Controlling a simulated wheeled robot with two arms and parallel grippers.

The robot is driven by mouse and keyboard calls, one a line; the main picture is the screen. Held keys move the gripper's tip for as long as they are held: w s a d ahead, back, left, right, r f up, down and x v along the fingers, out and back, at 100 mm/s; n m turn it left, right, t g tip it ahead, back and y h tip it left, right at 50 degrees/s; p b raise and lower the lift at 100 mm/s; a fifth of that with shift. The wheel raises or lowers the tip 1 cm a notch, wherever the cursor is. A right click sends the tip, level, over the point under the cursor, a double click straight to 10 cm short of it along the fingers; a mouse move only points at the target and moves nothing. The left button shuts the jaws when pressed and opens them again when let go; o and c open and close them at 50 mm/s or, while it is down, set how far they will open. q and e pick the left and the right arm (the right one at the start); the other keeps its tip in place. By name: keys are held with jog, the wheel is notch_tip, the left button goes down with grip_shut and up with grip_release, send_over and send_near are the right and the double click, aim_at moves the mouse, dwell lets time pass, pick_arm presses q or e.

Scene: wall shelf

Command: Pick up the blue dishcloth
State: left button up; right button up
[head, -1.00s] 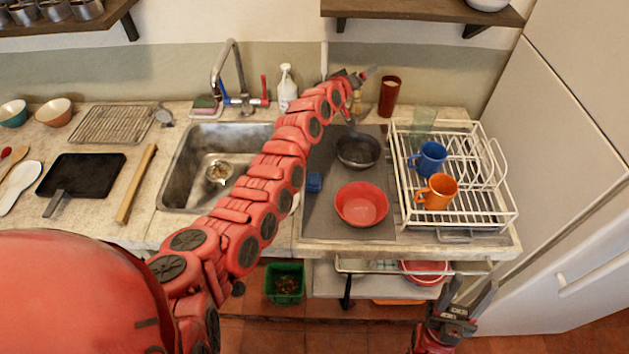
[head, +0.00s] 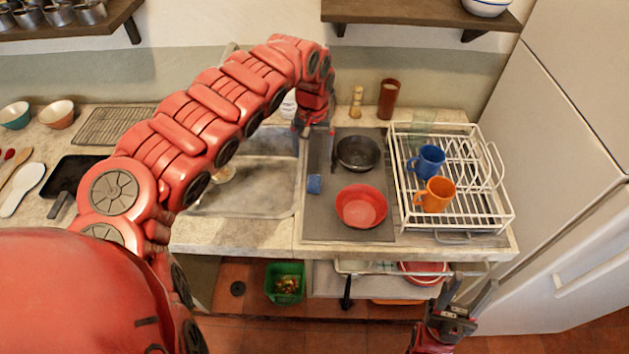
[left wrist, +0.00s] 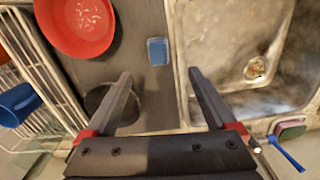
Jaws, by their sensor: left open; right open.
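The blue dishcloth (head: 314,184) is a small folded block on the grey mat, left of the red bowl and near the sink's right edge. In the left wrist view the dishcloth (left wrist: 157,51) lies beyond my open fingertips, roughly midway between their lines. My left gripper (head: 316,138) points down over the strip between sink and mat, further back than the dishcloth; its open, empty fingers also show in the left wrist view (left wrist: 160,74). My right gripper (head: 470,293) is open and empty, low in front of the counter at right.
A red bowl (head: 361,207) and a dark pan (head: 357,153) stand on the mat (head: 335,225). A white dish rack (head: 490,213) with a blue mug (head: 427,160) and an orange mug (head: 435,195) is at right. The sink (head: 250,200) is at left.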

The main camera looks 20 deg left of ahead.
pick_arm(q)
send_over(315, 180)
jog(key=f, duration=0.3)
jog(key=f+p, duration=0.1)
jog(key=f, duration=0.3)
jog(key=shift+s+a+f, duration=0.15)
jog(key=shift+s+f, duration=0.05)
jog(key=shift+f, duration=0.05)
jog(key=shift+f+p, duration=0.35)
jog(key=shift+f, duration=0.15)
jog(key=f, duration=0.1)
jog(key=f+p, duration=0.1)
jog(key=f, duration=0.1)
jog(key=shift+w+d+f, duration=0.1)
jog(key=shift+d+f, duration=0.1)
jog(key=shift+f, duration=0.1)
jog(key=shift+a+f, duration=0.1)
jog(key=shift+f, duration=0.25)
grip_shut()
jog(key=shift+w+r, duration=0.15)
